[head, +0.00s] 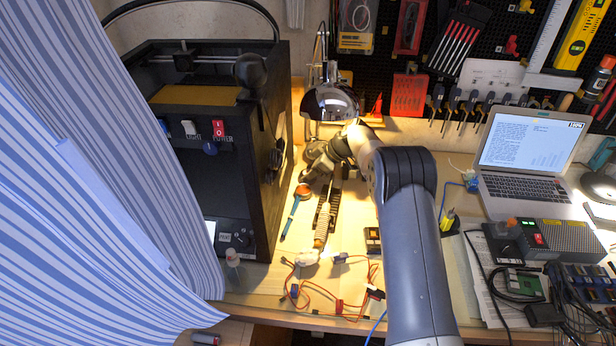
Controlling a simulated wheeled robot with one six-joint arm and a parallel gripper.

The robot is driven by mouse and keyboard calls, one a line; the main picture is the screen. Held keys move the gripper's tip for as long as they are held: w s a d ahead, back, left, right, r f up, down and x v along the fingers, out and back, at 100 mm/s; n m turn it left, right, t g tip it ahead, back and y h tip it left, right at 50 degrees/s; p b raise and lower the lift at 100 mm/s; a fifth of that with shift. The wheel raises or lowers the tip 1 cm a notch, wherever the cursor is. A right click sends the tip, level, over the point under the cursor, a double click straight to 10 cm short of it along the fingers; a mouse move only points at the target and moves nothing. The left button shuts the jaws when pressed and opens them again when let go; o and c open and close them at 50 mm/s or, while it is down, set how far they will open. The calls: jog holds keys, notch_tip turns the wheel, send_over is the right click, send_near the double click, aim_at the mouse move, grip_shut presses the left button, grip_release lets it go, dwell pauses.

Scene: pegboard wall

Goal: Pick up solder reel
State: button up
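My gripper (314,174) is at the end of my arm, low over the back of the workbench, below the chrome lamp shade. It is small and dark here, and I cannot tell whether its fingers are open or shut. I cannot clearly make out a solder reel. A small round copper-orange thing (303,190) lies just below and left of the gripper, at the top of a blue-handled tool (291,218). I cannot tell if it is the reel. My arm hides part of the bench to the right.
A black box-shaped machine (271,180) stands close on the left, behind a striped curtain (90,190). The chrome lamp (331,101) hangs just above the gripper. Cables (330,300) lie at the bench's front. A laptop (527,165) stands right.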

jog(key=c, duration=0.4)
jog(key=shift+c, duration=0.4)
jog(key=shift+r, duration=0.15)
